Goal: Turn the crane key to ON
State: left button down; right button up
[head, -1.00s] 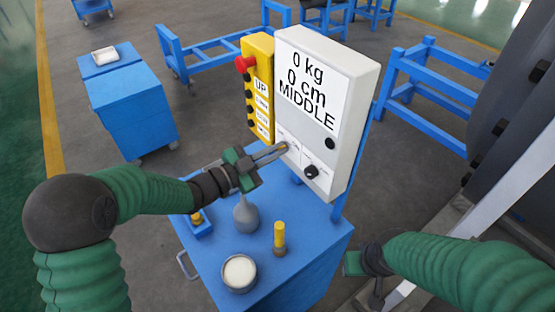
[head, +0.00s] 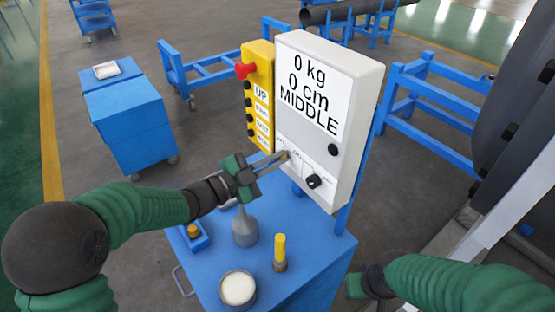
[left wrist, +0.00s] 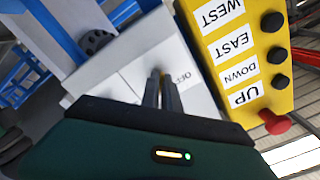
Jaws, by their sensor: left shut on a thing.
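The white control box (head: 325,110) stands upright at the back of the blue cart and reads 0 kg, 0 cm, MIDDLE. The crane key (head: 285,154) is on the lower left of its front face, mostly hidden by my left gripper (head: 284,156). The gripper's fingers are shut on the key at the panel. In the left wrist view, the closed fingers (left wrist: 163,90) meet the panel beside an OFF label (left wrist: 183,78); the key's exact angle is hidden. My right gripper (head: 365,285) is low at the right, away from the box; its fingers cannot be made out.
A black knob (head: 314,181) is right of the key. A yellow button box (head: 259,95) with a red button is on the left. A grey funnel-shaped item (head: 244,228), a yellow-topped piece (head: 280,250) and a round white-filled container (head: 237,288) stand on the blue cart (head: 325,255).

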pick_arm(q)
jog(key=c, duration=1.9)
grip_release()
jog(key=shift+s+f, duration=0.1)
jog(key=o, duration=0.3)
jog(key=shift+s+a, duration=0.1)
jog(key=shift+a, duration=0.05)
jog(key=shift+s+a, duration=0.1)
jog(key=shift+a, duration=0.2)
jog(key=b+v, duration=0.1)
jog(key=v, duration=1.5)
jog(key=shift+a, duration=0.1)
